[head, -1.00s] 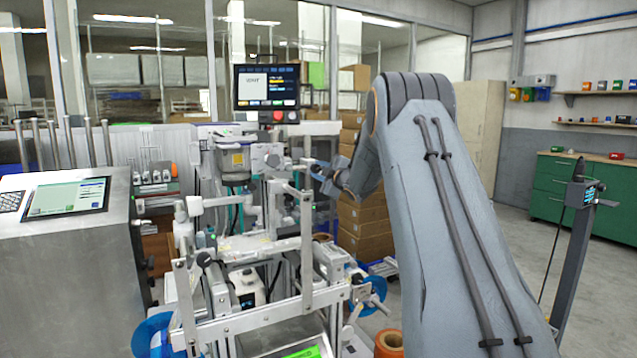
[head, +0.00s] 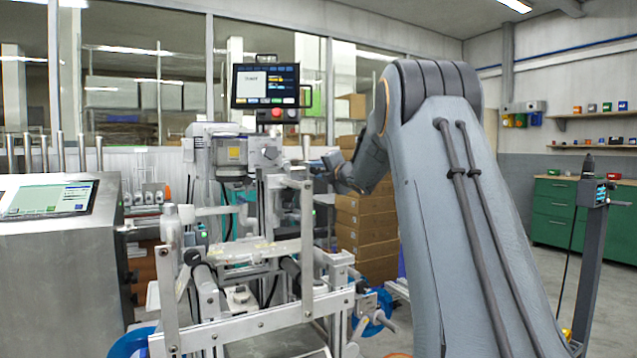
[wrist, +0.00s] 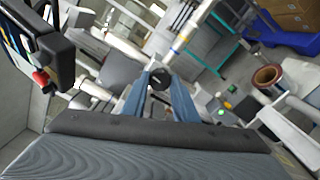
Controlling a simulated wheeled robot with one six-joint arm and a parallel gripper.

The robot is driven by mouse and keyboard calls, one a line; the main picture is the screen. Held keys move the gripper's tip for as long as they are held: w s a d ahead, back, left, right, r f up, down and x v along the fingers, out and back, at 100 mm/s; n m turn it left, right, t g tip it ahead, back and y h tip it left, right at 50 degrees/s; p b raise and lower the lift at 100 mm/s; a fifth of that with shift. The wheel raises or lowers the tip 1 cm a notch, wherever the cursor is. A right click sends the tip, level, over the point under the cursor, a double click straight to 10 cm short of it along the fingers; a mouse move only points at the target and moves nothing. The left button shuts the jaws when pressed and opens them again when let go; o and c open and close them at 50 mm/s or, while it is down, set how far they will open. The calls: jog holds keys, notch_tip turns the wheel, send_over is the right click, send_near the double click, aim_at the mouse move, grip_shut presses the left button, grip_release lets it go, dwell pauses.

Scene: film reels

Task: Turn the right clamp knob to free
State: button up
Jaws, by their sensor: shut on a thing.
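My gripper (wrist: 160,80) shows in the wrist view with its two blue fingers closed on a small round dark knob, the right clamp knob (wrist: 160,79). The fingers lie on either side of the knob, and a pale mark shows on its dark face. In the head view my gripper (head: 318,166) is small and reaches the upper right side of the grey machine (head: 240,160). The knob is hard to make out there, so its turned position cannot be told.
A screen with a red button (head: 266,87) stands above the machine. A metal cabinet with a tilted panel (head: 60,250) is on the left. Stacked cardboard boxes (head: 365,225) stand behind my arm. In the wrist view a brown roll (wrist: 267,76) sits at the right.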

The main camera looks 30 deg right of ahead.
jog(key=shift+f+n+b, duration=0.1)
jog(key=shift+n+b, duration=0.7)
jog(key=shift+b, duration=0.05)
jog(key=o, duration=1.1)
jog(key=shift+c, duration=0.2)
jog(key=shift+s, duration=0.1)
jog(key=s, duration=0.7)
jog(key=shift+s+d, duration=0.15)
jog(key=shift+s, duration=0.15)
